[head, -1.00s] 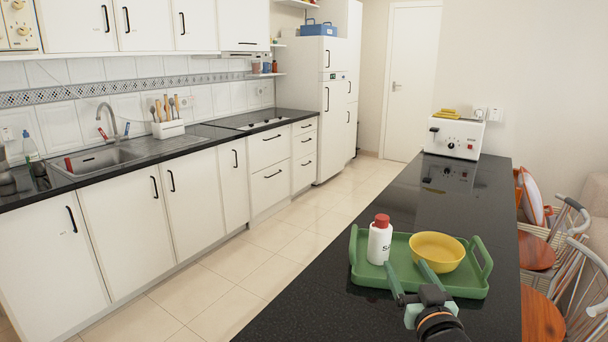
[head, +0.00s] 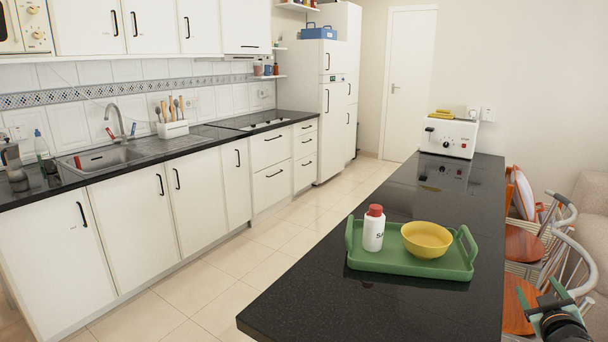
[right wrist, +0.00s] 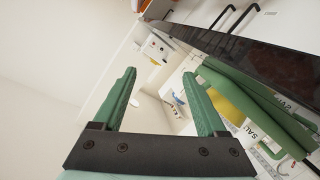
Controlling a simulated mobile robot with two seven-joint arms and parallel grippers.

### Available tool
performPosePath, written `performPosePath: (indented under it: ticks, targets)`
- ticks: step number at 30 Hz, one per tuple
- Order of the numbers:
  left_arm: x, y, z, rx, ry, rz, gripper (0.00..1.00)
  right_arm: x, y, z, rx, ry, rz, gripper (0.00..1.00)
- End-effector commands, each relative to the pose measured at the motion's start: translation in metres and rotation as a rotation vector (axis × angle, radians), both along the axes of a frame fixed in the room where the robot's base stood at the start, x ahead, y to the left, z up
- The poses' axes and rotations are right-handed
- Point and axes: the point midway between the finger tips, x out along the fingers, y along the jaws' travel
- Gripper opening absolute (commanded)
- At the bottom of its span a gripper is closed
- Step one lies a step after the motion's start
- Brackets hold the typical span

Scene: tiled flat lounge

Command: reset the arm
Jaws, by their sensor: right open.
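My right gripper (head: 542,293) is at the lower right of the head view, beyond the right edge of the black counter and in front of the chairs. It is open, and its two green fingers (right wrist: 160,78) stand apart with nothing between them in the right wrist view. On the counter, a green tray (head: 408,262) holds a white bottle with a red cap (head: 373,232) and a yellow bowl (head: 427,240). The gripper is apart from all of them. My left gripper is not in view.
The black counter (head: 310,305) is bare around the tray. A white toaster (head: 450,137) stands at its far end. Chairs with orange seats (head: 518,300) line its right side. A tiled floor (head: 235,265) separates it from the kitchen units with the sink (head: 100,159).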

Motion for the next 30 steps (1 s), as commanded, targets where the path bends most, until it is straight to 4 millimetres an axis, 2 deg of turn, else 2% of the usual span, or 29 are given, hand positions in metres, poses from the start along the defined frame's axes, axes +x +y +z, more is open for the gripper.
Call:
performPosePath:
  ticks: [1, 6, 12, 15, 17, 20, 24, 27, 30]
  targets:
    - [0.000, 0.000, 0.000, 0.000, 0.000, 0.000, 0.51, -0.006, -0.031, 0.008, -0.050, 0.016, -0.040, 0.74]
    - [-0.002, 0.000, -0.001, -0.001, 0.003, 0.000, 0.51, -0.027, -0.111, 0.038, -0.175, 0.053, -0.152, 0.74]
    - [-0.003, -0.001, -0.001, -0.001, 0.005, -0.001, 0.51, -0.008, -0.071, 0.027, -0.233, 0.107, 0.054, 0.74]
    - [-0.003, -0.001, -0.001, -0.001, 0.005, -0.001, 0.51, -0.016, -0.032, -0.029, -0.177, 0.165, 0.117, 0.74]
    - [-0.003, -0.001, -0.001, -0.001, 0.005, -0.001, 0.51, -0.023, -0.008, -0.059, -0.142, 0.194, 0.151, 0.74]
    - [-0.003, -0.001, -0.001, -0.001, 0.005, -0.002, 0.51, -0.041, 0.038, -0.111, -0.068, 0.248, 0.214, 0.74]
    - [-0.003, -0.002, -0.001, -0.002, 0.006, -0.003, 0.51, -0.082, 0.110, -0.178, 0.057, 0.325, 0.295, 0.74]
    - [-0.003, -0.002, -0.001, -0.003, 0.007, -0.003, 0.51, -0.120, 0.164, -0.218, 0.163, 0.376, 0.344, 0.74]
    - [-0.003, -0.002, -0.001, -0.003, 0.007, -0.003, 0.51, -0.162, 0.218, -0.248, 0.277, 0.421, 0.380, 0.74]
